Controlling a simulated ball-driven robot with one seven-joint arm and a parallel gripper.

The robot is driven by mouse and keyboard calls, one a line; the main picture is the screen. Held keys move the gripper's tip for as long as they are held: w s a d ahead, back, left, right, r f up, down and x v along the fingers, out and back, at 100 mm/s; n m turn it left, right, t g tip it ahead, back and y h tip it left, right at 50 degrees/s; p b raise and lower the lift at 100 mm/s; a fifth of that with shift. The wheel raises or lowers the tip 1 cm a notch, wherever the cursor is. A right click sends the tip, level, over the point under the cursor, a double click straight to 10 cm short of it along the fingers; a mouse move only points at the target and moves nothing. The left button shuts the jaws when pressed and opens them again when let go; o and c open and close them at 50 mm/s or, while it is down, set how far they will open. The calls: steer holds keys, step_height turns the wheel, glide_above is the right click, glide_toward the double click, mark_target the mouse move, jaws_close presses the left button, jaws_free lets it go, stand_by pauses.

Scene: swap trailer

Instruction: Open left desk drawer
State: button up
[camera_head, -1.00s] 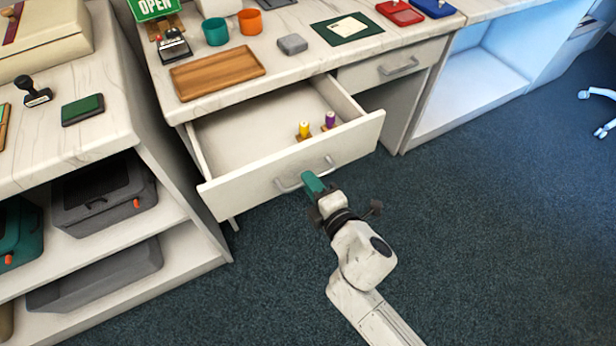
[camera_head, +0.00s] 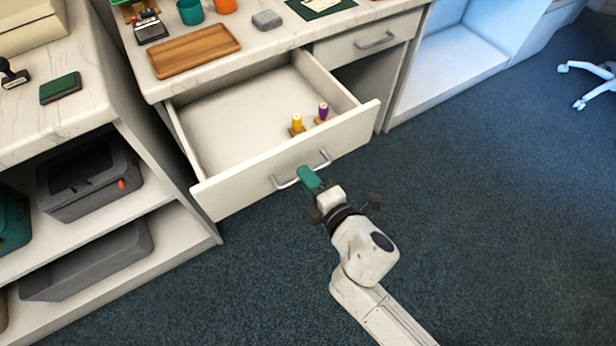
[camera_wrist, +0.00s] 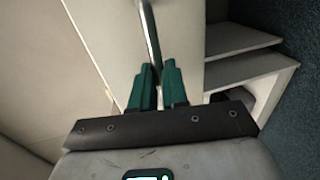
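The left desk drawer (camera_head: 238,186) stands well out from the desk in the head view. Its inside shows, with a yellow-topped item (camera_head: 297,123) and a purple-topped item (camera_head: 323,111) near the front right corner. My gripper (camera_head: 309,178) has teal fingers at the drawer's metal handle (camera_head: 323,160). In the wrist view, the handle bar (camera_wrist: 149,35) runs down between the two fingertips (camera_wrist: 157,75), which are close together around it. The gripper looks shut on the handle.
The desk top (camera_head: 262,40) holds a wooden tray (camera_head: 194,50), cups and a grey block. A closed right drawer (camera_head: 367,42) is beside the open one. A shelf unit (camera_head: 165,240) with grey bins stands close on the left. Dark carpet (camera_head: 480,200) is clear at the right.

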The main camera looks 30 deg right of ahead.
steer(key=o, duration=0.4)
steer(key=v, duration=1)
steer(key=shift+s+b, duration=0.3)
steer(key=shift+s, duration=0.1)
steer(key=shift+d, duration=0.1)
steer(key=s+d+f+m+g+h, duration=0.2)
steer(key=d+f+m+g+h, duration=0.3)
steer(key=d+m, duration=0.55)
steer(key=s+a+f+m+g+y, duration=0.2)
steer(key=s+f+m+g+y, duration=0.25)
steer(key=s+m+g, duration=0.4)
step_height(320, 180, up, 18)
steer(key=g+p, duration=0.1)
steer(key=p, duration=1.7)
steer(key=shift+s+a+n+p, duration=0.2)
steer(key=shift+s+n+p, duration=0.1)
steer(key=shift+s+p, duration=0.15)
